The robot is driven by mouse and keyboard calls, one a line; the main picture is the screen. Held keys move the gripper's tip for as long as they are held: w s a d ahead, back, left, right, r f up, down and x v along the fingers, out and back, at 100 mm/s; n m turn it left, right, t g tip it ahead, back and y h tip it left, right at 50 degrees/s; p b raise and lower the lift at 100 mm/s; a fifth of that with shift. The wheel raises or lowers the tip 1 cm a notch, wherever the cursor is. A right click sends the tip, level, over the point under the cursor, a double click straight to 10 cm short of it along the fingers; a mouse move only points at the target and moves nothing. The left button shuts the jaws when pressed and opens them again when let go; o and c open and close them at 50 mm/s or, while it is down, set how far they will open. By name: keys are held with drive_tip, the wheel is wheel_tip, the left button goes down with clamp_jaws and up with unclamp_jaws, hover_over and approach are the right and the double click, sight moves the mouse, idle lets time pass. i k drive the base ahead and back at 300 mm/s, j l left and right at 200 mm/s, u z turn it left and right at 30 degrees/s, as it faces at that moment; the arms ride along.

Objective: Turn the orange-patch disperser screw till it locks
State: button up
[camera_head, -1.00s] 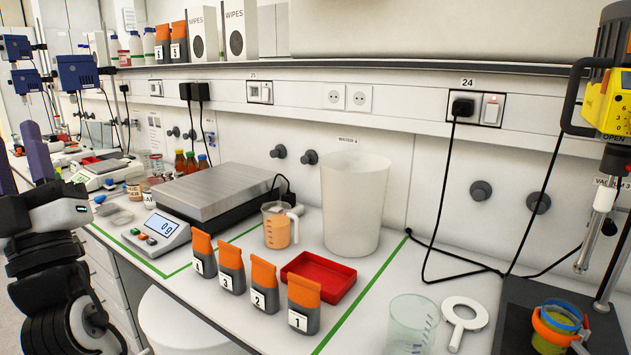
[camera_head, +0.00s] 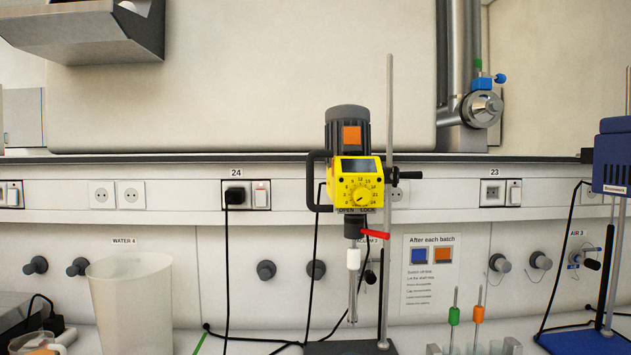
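The orange-patch disperser (camera_head: 352,185) hangs on a vertical metal rod in the middle of the view. Its grey motor carries an orange square patch (camera_head: 352,136). Its yellow front has a round dial, with a strip reading OPEN and LOCK below it. A black screw with a knob (camera_head: 405,175) sticks out at the right, beside the rod; its turn position cannot be told. A white and metal shaft (camera_head: 353,285) points straight down. My gripper is not in view.
The stand's dark base (camera_head: 350,347) is cut by the lower edge. A white bucket (camera_head: 130,305) stands left. Green-handled (camera_head: 453,315) and orange-handled (camera_head: 478,313) tools stand upright at right. A blue device (camera_head: 613,160) is far right. Black cables hang behind the disperser.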

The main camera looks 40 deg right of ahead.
sight(393, 176)
drive_tip(key=z, duration=1.4)
